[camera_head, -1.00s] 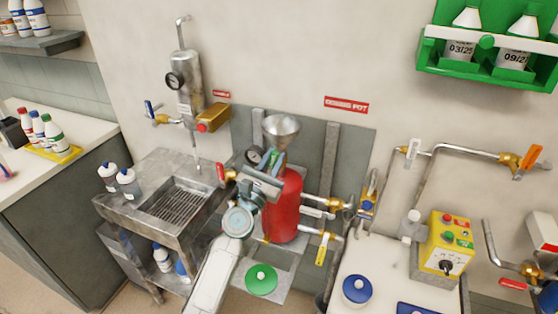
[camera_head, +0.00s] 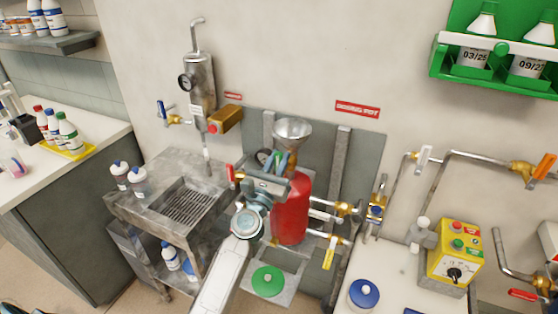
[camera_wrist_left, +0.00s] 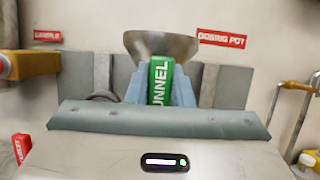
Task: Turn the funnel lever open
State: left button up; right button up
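The green funnel lever (camera_wrist_left: 160,82), with white lettering partly readable as "UNNEL", stands upright below the metal funnel (camera_wrist_left: 160,45) in the left wrist view. The funnel (camera_head: 292,130) tops the red dosing pot (camera_head: 292,208) in the head view. My left gripper (camera_head: 283,161) is at the pot's upper front, just below the funnel. In the wrist view its two bluish fingers (camera_wrist_left: 160,90) lie against both sides of the lever and appear shut on it. The lever's lower end is hidden behind the gripper body. My right gripper is not in view.
A red-handled valve (camera_head: 231,173) is just left of my gripper. A yellow-handled valve (camera_head: 329,253) and pipes are right of the pot. The metal sink (camera_head: 150,205) stands left, the yellow control box (camera_head: 455,255) right. A green lid (camera_head: 268,281) lies below.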

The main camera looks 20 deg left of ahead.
pick_arm(q)
jog(key=o, duration=0.5)
jog(key=shift+c, duration=0.2)
jog(key=shift+s+f, duration=0.1)
jog(key=b+v, duration=0.3)
jog(key=v, duration=0.7)
jog(key=shift+s, duration=0.3)
jog(key=shift+f, duration=0.1)
